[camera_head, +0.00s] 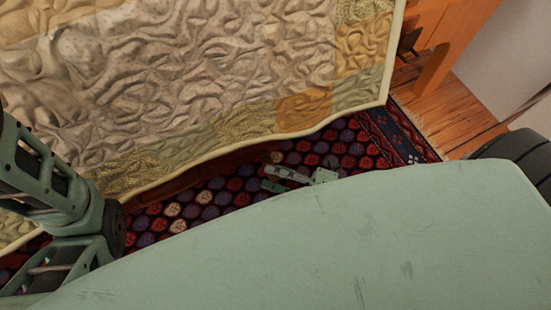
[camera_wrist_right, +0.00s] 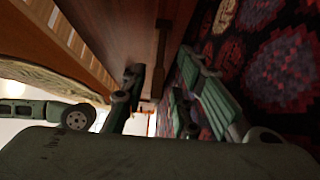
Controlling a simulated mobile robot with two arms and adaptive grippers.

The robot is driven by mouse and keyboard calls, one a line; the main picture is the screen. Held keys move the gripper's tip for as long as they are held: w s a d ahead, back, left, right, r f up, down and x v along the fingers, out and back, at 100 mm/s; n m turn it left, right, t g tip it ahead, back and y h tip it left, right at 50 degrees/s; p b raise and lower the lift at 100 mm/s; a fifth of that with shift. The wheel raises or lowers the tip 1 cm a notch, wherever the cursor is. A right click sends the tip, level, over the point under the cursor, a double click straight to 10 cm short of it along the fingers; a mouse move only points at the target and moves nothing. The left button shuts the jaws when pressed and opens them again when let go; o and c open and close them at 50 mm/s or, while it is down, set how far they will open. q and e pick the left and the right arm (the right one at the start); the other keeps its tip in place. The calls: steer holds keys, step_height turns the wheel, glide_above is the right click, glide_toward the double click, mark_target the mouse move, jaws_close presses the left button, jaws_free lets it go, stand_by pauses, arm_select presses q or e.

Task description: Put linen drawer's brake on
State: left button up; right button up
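A reddish-brown wooden panel (camera_head: 185,183), probably the linen drawer's front, shows as a narrow strip under the quilt's edge. A brown wooden face (camera_wrist_right: 145,25) fills the upper middle of the right wrist view. A small dark piece (camera_wrist_right: 132,74) sits at its lower edge, by one fingertip; I cannot tell if it is the brake or if they touch. My right gripper (camera_head: 293,176) is low over the rug beside the bed. My left gripper is out of view.
The quilted bed (camera_head: 200,75) overhangs the space at the panel. A patterned rug (camera_head: 235,188) covers the floor, with bare wooden boards (camera_head: 455,115) at right. An orange wooden post (camera_head: 440,65) stands at the bed's right corner. My pale green body hides the front.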

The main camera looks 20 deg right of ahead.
steer(key=v, duration=1.2)
steer(key=shift+s, duration=0.1)
stand_by(0.4)
